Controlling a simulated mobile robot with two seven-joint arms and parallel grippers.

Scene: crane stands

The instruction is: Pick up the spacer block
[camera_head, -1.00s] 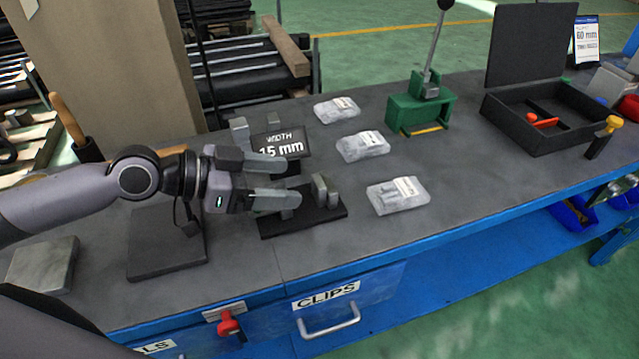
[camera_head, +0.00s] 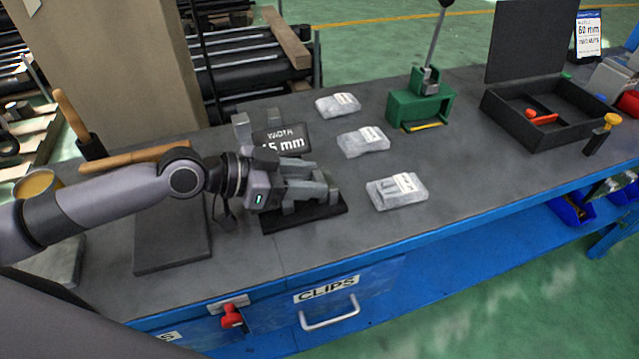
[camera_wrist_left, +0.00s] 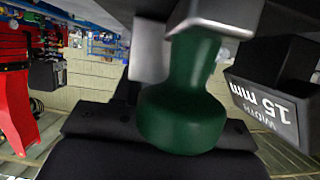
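My left gripper (camera_head: 328,180) reaches over a black base (camera_head: 285,222) with upright grey pieces. That view shows a dark green rounded shape (camera_wrist_left: 185,115) by the fingertips, which I cannot identify. My right gripper is out of view.
Several clear packets (camera_head: 397,190) lie right of the gripper. A green lever press (camera_head: 420,105) and an open black case (camera_head: 550,120) stand farther right. A dark flat plate (camera_head: 172,240) lies to the left. The bench front edge is blue.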

